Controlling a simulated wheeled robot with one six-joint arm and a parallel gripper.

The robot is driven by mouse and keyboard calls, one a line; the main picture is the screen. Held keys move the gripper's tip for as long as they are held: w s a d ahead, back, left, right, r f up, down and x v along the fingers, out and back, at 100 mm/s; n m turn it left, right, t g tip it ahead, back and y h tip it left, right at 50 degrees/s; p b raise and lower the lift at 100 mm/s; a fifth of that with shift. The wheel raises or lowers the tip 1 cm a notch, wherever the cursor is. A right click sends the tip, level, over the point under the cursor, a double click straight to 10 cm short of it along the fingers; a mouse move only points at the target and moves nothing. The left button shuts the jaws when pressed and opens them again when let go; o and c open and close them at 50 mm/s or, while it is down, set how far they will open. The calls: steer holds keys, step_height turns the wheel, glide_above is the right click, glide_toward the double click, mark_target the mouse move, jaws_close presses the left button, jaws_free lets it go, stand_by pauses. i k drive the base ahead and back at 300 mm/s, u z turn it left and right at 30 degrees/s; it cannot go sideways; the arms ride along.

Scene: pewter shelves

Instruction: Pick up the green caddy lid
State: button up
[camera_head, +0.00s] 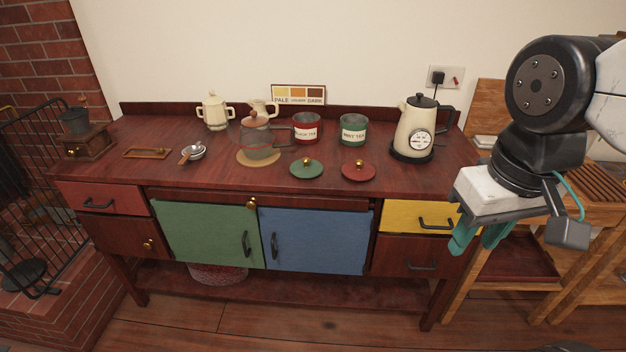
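The green caddy lid (306,169) lies flat near the front edge of the dark red wooden counter (220,177), its small gold knob up. A matching red lid (358,172) lies just to its right. The green caddy (352,130), labelled mint tea, stands open behind the lids. My gripper (478,243) hangs at the right, in front of the counter's right end and well apart from the green lid. Its two teal fingers point down with a gap between them, and nothing shows in it.
A glass pot (258,146) stands on a round mat left of the green lid. The red caddy (306,128) is behind. A cream kettle (418,125) stands right of the lids. A strainer (193,152) lies at left. A wooden side table (560,225) is at right.

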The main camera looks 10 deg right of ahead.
mark_target(306, 167)
steer(key=z, duration=0.75)
steer(key=k, duration=0.1)
steer(key=u, duration=1.3)
steer(key=i, duration=0.6)
steer(key=z, duration=1.5)
